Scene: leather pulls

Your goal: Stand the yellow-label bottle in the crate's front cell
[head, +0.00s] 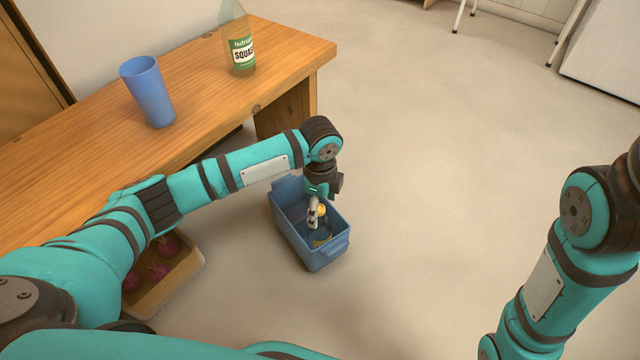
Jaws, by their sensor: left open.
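The blue crate (333,257) stands on the floor in the middle of the head view. A small bottle with yellow on it (322,240) is inside the crate, toward its near end. It looks roughly upright, but my gripper and the crate wall hide much of it. The divider between cells is not clear. My left gripper (314,222) points down into the crate, open, with its fingers right at the bottle's top. I cannot tell whether they touch it. My right arm is at the right, and its gripper is out of the picture.
A wooden table (215,100) at the upper left bears a blue cup (148,92) and a green-label squash bottle (240,50). A tan basket (185,275) with dark red round items stands under my left arm. The floor right of the crate is clear.

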